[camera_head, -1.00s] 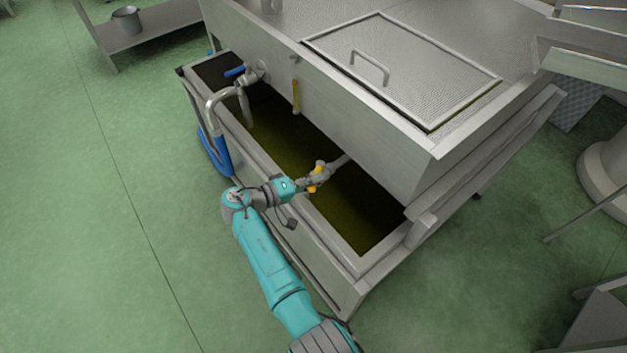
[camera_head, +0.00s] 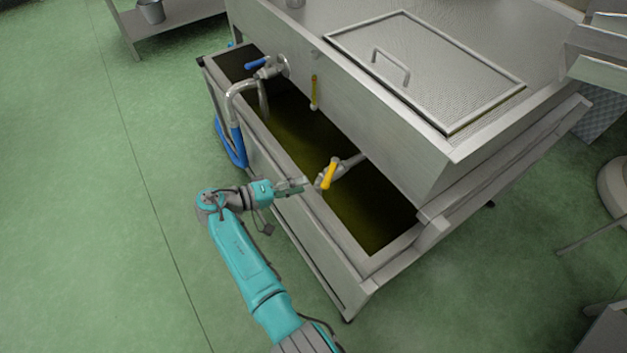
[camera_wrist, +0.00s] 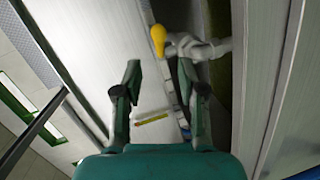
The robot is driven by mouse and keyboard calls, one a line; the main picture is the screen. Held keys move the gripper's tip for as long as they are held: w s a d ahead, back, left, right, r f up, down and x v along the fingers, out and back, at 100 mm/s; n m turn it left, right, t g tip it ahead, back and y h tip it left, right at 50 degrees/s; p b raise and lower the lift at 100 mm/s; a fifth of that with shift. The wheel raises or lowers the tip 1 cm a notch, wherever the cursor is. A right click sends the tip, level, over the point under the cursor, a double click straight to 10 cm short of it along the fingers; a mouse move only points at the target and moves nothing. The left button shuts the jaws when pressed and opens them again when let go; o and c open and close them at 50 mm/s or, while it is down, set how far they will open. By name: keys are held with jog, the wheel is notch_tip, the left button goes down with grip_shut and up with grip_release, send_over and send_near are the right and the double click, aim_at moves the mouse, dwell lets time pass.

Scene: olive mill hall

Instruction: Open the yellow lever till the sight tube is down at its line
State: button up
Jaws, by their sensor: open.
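The yellow lever (camera_head: 329,174) sits on a grey valve pipe (camera_head: 350,163) that comes out of the tank's front wall over the trough. It also shows at the top of the wrist view (camera_wrist: 158,38). My gripper (camera_head: 303,185) is open and empty, just left of the lever and apart from it. In the wrist view its two fingers (camera_wrist: 160,72) stand wide apart, with the lever beyond their tips. The sight tube (camera_head: 314,92) is a narrow, yellow-filled upright on the tank wall; it also shows between the fingers in the wrist view (camera_wrist: 152,118). Its line is too small to read.
The trough (camera_head: 384,255) below holds dark olive liquid, and its rim runs under my gripper. A blue-handled valve (camera_head: 257,63) and a bent pipe with a blue hose (camera_head: 232,140) stand further back. The green floor (camera_head: 90,200) at left is clear.

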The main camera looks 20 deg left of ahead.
jog(key=shift+v, duration=1.35)
jog(key=shift+w, duration=0.1)
jog(key=c, duration=0.5)
jog(key=shift+w+d+f+g, duration=0.1)
jog(key=shift+w+d+g, duration=0.1)
jog(key=shift+d+g, duration=0.1)
grip_shut()
notch_tip(320, 180, up, 9)
jog(key=n+g+y, duration=0.4)
jog(key=g+y, duration=0.4)
jog(key=y, duration=0.5)
send_over(330, 173)
jog(key=s+a, duration=0.2)
jog(key=a, duration=0.2)
notch_tip(330, 173, down, 7)
jog(key=shift+s+d, duration=0.15)
jog(key=shift+s, duration=0.05)
